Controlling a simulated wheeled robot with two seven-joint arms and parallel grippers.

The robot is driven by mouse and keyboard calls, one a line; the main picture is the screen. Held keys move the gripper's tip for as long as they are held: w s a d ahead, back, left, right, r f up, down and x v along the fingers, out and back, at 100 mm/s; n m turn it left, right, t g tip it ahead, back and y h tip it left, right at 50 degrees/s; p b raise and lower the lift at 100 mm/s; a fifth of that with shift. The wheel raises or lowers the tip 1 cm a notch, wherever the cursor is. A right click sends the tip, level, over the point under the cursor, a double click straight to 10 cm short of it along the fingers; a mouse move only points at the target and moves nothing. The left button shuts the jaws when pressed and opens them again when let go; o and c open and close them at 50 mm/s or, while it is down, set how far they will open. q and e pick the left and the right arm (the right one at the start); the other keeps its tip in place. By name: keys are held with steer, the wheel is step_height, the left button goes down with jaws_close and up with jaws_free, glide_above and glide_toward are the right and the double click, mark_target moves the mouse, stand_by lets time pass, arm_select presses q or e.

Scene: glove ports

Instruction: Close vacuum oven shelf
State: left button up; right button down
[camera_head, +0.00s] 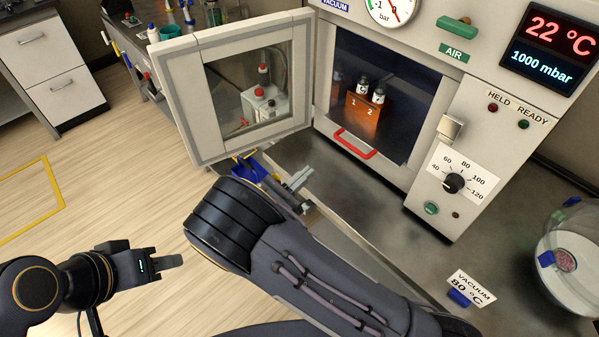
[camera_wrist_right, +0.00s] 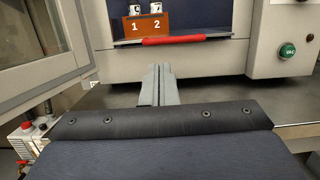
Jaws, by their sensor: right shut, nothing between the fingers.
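The vacuum oven (camera_head: 462,128) stands on the bench with its windowed door (camera_head: 237,82) swung open to the left. The shelf's red handle (camera_head: 355,146) sticks out at the bottom front of the chamber; it also shows in the right wrist view (camera_wrist_right: 174,40). An orange block (camera_head: 364,115) marked 1 and 2 holds two small vials inside the chamber. My right gripper (camera_head: 303,178) is below and left of the handle, apart from it. In the right wrist view its fingers (camera_wrist_right: 159,72) are together and empty, pointing at the oven front. My left gripper (camera_head: 172,261) is over the floor at lower left; its finger gap is unclear.
The open door stands close above and left of my right gripper. The bench edge (camera_head: 345,232) runs below the oven. A card (camera_head: 470,288) reading "VACUUM 80 °C" and a clear round vessel (camera_head: 570,262) sit on the bench at right.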

steer(key=p+x, duration=0.2)
steer(key=x, duration=0.7)
steer(key=shift+w+d, duration=0.3)
